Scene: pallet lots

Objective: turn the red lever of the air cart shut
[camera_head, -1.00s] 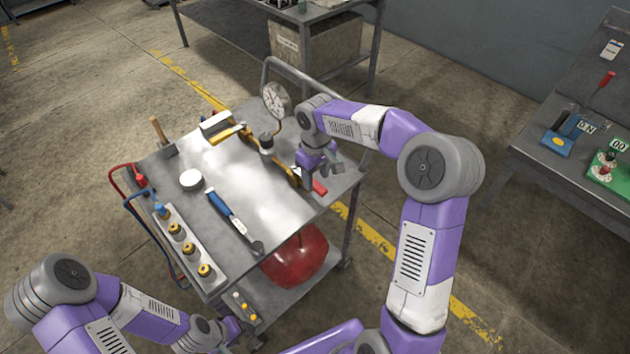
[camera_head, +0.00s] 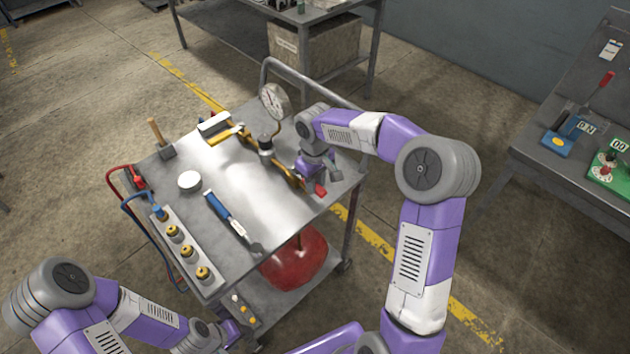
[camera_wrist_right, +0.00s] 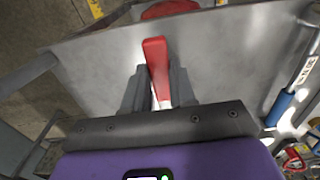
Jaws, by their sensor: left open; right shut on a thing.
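The air cart (camera_head: 262,215) stands in front of me, with a brass pipe (camera_head: 246,137) and a round gauge (camera_head: 275,101) at its far side. The red lever (camera_head: 320,190) is at the right end of the pipe, mostly hidden by my right gripper (camera_head: 322,180). In the right wrist view the red lever (camera_wrist_right: 156,58) lies between the two fingers of the right gripper (camera_wrist_right: 158,88), which is shut on it. My left gripper (camera_head: 236,335) is open and low at the cart's near corner, away from the lever.
A red tank (camera_head: 295,262) sits below. A table (camera_head: 570,165) stands at the right.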

